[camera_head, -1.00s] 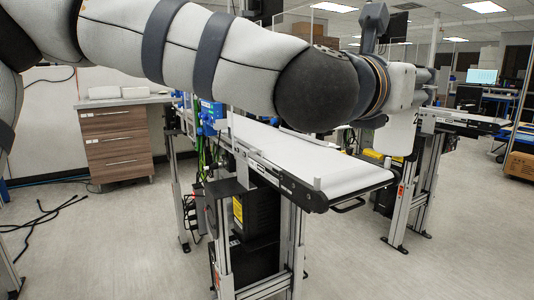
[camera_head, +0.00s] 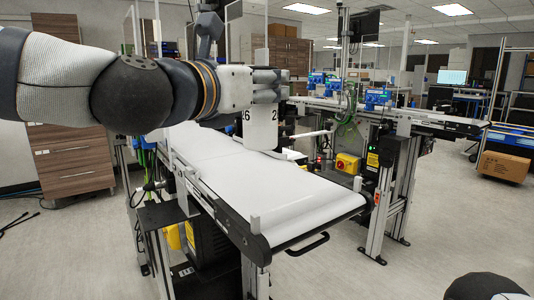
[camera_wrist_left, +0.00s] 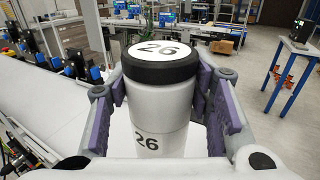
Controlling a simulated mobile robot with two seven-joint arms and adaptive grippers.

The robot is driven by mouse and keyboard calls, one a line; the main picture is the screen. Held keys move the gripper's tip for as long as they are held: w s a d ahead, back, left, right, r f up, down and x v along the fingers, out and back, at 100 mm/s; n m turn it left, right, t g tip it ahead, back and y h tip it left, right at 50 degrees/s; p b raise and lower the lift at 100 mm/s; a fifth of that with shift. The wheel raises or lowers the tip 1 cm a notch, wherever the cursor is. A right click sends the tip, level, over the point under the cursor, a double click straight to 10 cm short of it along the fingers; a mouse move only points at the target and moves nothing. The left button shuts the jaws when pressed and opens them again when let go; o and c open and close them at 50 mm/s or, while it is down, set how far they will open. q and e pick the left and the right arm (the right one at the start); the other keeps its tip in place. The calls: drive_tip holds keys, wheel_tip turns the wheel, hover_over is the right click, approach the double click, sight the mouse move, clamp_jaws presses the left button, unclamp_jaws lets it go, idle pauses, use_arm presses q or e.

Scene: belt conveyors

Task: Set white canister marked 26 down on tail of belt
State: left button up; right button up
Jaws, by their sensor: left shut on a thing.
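The white canister (camera_head: 260,127) marked 26 has a black rim and a white lid that shows 26 in the left wrist view (camera_wrist_left: 160,100). My left gripper (camera_head: 268,88) is shut on it, with purple-padded fingers on both sides in the left wrist view. The canister is upright and appears in front of the white belt (camera_head: 285,200). Whether its base touches the belt or hangs above it I cannot tell. The belt's tail, with its rounded end, points to the lower right and is bare. My right gripper is out of view.
A second conveyor (camera_head: 425,117) stands behind to the right. A wooden drawer cabinet (camera_head: 70,160) stands at the left.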

use_arm(q)
drive_tip(key=w+d+f+b, duration=0.1)
drive_tip(key=w+d+f, duration=0.1)
drive_tip(key=w+f, duration=0.5)
drive_tip(key=shift+f+b, duration=0.3)
drive_tip(key=shift+f, duration=1.1)
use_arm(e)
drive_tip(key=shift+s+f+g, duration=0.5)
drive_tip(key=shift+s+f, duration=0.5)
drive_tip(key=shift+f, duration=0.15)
use_arm(q)
drive_tip(key=shift+d, duration=0.1)
drive_tip(key=shift+f, duration=0.15)
drive_tip(key=o, duration=1.3)
drive_tip(key=shift+f, duration=0.1)
drive_tip(key=shift+o, duration=0.2)
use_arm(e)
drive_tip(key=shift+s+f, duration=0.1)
